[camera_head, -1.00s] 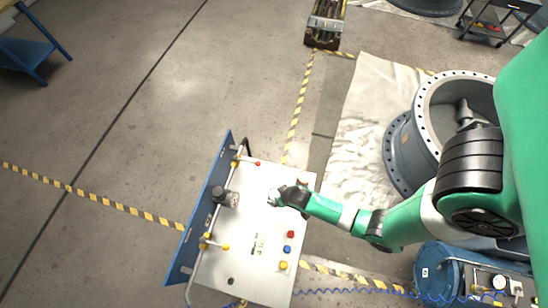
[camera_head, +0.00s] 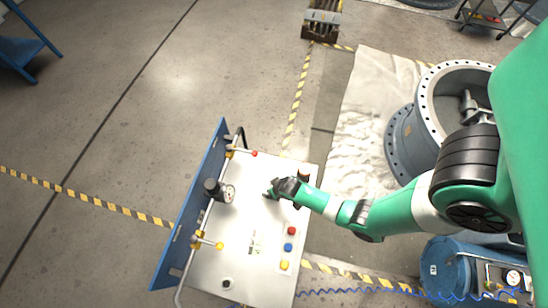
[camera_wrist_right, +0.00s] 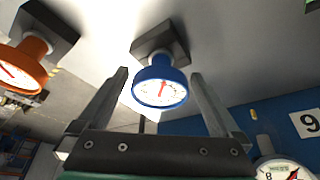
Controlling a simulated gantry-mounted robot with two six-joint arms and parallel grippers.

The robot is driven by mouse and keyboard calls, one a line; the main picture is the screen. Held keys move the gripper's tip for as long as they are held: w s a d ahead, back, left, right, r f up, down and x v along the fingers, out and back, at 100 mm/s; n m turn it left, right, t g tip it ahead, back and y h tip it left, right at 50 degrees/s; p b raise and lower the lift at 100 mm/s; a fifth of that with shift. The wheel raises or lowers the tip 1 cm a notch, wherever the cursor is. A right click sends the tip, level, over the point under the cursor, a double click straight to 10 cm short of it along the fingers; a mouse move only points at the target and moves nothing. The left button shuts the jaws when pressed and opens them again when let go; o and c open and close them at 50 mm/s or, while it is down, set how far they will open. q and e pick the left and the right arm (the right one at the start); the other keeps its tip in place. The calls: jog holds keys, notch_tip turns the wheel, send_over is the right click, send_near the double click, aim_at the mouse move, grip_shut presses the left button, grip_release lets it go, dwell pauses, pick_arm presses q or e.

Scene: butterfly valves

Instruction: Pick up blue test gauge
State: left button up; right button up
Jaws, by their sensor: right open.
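The blue test gauge (camera_wrist_right: 160,88) has a blue body and a white dial with a red needle. In the right wrist view it hangs from a dark square block and lies between the two finger lines, with gaps on both sides. My right gripper (camera_wrist_right: 160,76) is open around that spot and does not hold it. In the head view my right gripper (camera_head: 268,190) is over the white panel of the test stand (camera_head: 222,262), where I cannot make out the blue gauge. My left gripper is not in view.
An orange gauge (camera_wrist_right: 24,62) on a dark block is left of the blue one. A dial gauge with a black fitting (camera_head: 228,192) stands beside the blue back plate (camera_head: 190,215). Red, blue and yellow buttons (camera_head: 288,247) are on the panel. A large flanged valve body (camera_head: 402,145) stands at right.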

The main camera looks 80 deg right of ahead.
jog(key=shift+c, duration=0.2)
jog(key=c, duration=1.2)
jog(key=shift+r, duration=0.1)
jog(key=r+p, duration=0.2)
jog(key=r, duration=0.1)
jog(key=r+p, duration=0.1)
jog(key=shift+s+r, duration=0.3)
jog(key=shift+s, duration=0.05)
jog(key=s+r+p, duration=0.2)
jog(key=s, duration=0.2)
jog(key=s+d+r+p, duration=0.1)
jog(key=s+r+p, duration=0.1)
jog(key=s+r, duration=0.1)
jog(key=s+d+r+p, duration=0.1)
jog(key=s+r+p, duration=0.1)
jog(key=s, duration=0.4)
jog(key=shift+s+r+p, duration=0.1)
jog(key=shift+r+p, duration=0.2)
jog(key=shift+r, duration=0.35)
